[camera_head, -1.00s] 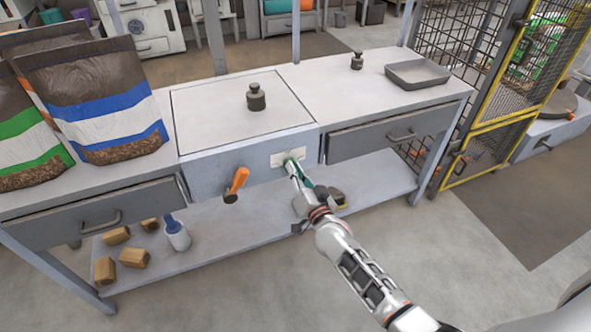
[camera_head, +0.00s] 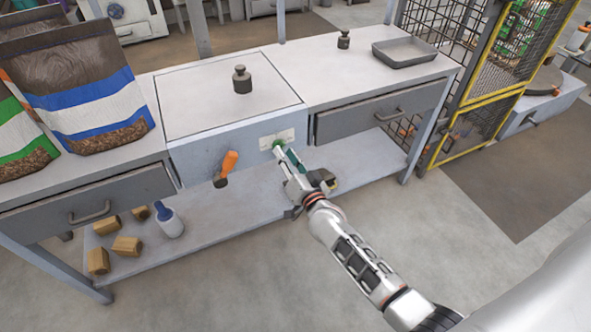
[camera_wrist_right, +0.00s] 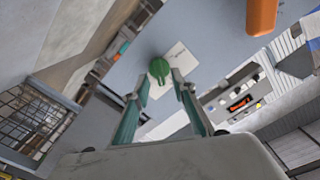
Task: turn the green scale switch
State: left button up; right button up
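The green scale switch (camera_head: 278,146) sits on a pale plate (camera_head: 286,137) on the front of the grey scale box (camera_head: 200,155). In the right wrist view the switch (camera_wrist_right: 161,69) is a rounded green knob just ahead of the fingertips. My right gripper (camera_head: 284,154) reaches up to it from below right. In the wrist view its two fingers (camera_wrist_right: 161,88) stand apart on either side of the knob's line, with nothing clamped between them. Whether a finger touches the knob I cannot tell. My left gripper is not in view.
An orange handle (camera_head: 229,163) juts from the same front panel, left of the switch. A dark weight (camera_head: 242,80) stands on the scale top. Pellet bags (camera_head: 85,95) stand at left. A bottle (camera_head: 169,222) and wooden blocks (camera_head: 127,246) are on the lower shelf.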

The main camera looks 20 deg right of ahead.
jog(key=s, duration=1)
jog(key=shift+s+d, duration=0.15)
jog(key=shift+d, duration=0.05)
